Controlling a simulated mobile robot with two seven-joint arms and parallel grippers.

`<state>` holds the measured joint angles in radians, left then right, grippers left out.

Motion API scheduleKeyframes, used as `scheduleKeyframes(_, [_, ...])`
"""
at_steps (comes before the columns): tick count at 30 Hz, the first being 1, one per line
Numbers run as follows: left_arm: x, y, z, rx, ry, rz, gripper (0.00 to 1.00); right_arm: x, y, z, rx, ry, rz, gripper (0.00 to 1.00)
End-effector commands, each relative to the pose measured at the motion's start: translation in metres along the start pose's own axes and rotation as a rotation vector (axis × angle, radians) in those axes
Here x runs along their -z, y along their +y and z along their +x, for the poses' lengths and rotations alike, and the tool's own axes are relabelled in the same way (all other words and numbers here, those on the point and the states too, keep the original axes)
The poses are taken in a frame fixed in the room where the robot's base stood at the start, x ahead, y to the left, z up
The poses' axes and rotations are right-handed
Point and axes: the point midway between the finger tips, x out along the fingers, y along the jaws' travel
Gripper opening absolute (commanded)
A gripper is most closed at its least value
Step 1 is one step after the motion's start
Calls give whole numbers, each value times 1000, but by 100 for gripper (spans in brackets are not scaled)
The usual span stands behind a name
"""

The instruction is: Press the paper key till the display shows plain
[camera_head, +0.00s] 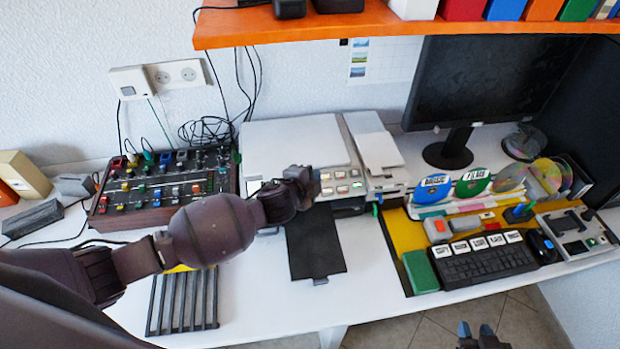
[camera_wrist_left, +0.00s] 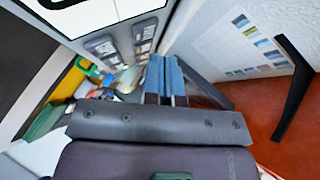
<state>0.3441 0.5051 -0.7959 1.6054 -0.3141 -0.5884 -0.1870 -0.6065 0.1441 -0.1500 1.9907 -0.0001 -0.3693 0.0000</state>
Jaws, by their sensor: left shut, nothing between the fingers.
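The printer (camera_head: 295,143) stands at the back middle of the desk, with a front panel of several lit keys (camera_head: 342,183). My left gripper (camera_head: 306,180) is in front of the printer, at the left side of this key panel, and hides part of it. In the left wrist view its two blue-grey fingers (camera_wrist_left: 165,75) are together, with nothing between them. Bright panels and keys (camera_wrist_left: 103,47) show beyond and left of the fingers. I cannot read the key labels or any display text. My right gripper (camera_head: 478,336) is at the bottom edge, its fingertips apart and empty.
A black mat (camera_head: 315,243) lies before the printer. A mixer board (camera_head: 160,188) stands left, a black rack (camera_head: 184,300) at the front. A yellow mat with a keyboard (camera_head: 485,262), discs and a monitor (camera_head: 490,80) are right. An orange shelf (camera_head: 370,22) overhangs the back.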

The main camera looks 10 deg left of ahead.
Motion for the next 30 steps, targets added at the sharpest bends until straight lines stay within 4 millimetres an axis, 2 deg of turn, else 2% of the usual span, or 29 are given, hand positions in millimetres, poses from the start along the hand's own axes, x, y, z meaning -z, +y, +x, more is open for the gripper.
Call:
scheduleKeyframes(8, [0,0,0,0,0,0,0,-4,0,-1,-1,-8,1,33])
scheduleKeyframes(23, [0,0,0,0,0,0,0,9,-1,4,2,19,0,33])
scheduleKeyframes(30, [0,0,0,0,0,0,0,9,-1,4,2,18,1,33])
